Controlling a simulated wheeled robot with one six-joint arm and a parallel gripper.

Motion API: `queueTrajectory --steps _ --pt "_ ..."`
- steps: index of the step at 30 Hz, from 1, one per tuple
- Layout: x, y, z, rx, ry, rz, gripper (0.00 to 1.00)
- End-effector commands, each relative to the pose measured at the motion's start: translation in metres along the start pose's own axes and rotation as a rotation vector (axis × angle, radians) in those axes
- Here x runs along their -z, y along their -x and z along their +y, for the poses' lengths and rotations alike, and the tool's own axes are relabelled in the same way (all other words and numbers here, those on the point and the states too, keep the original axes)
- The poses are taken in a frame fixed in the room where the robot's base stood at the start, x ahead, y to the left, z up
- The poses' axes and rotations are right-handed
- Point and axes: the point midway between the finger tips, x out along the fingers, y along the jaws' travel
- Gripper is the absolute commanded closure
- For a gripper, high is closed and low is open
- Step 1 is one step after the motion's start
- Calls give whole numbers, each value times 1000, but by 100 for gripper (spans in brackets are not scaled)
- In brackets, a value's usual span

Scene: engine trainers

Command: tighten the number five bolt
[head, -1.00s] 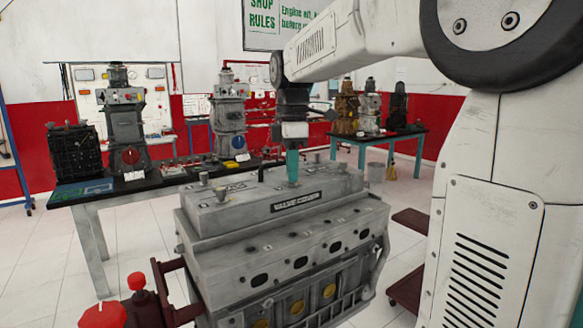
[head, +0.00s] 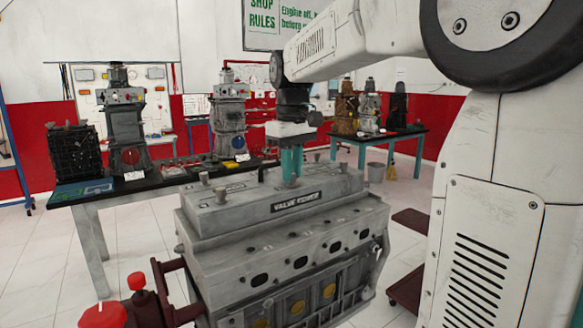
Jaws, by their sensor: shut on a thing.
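A grey engine with a valve cover (head: 240,205) stands in front of me, its black label on the near side. Several bolts stand up from the cover, one at its left front corner (head: 220,195) and one at its right end (head: 342,168). My gripper (head: 291,181) points straight down over the middle of the cover. Its two teal fingers are shut on a bolt, which they mostly hide. The number markings on the cover are too small to read, so I cannot tell which number this bolt has.
The engine sits on a dark red stand with a red knob (head: 137,281) at front left. A black-topped bench (head: 90,196) with other engines is behind, and a teal table (head: 400,135) is at back right. Open floor lies to the left.

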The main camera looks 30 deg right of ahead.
Motion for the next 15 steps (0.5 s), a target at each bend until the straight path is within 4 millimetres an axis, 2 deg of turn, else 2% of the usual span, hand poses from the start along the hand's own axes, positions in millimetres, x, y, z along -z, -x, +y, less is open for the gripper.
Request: queueTrajectory --steps 15 --pt "0 1 0 0 -488 3 100"
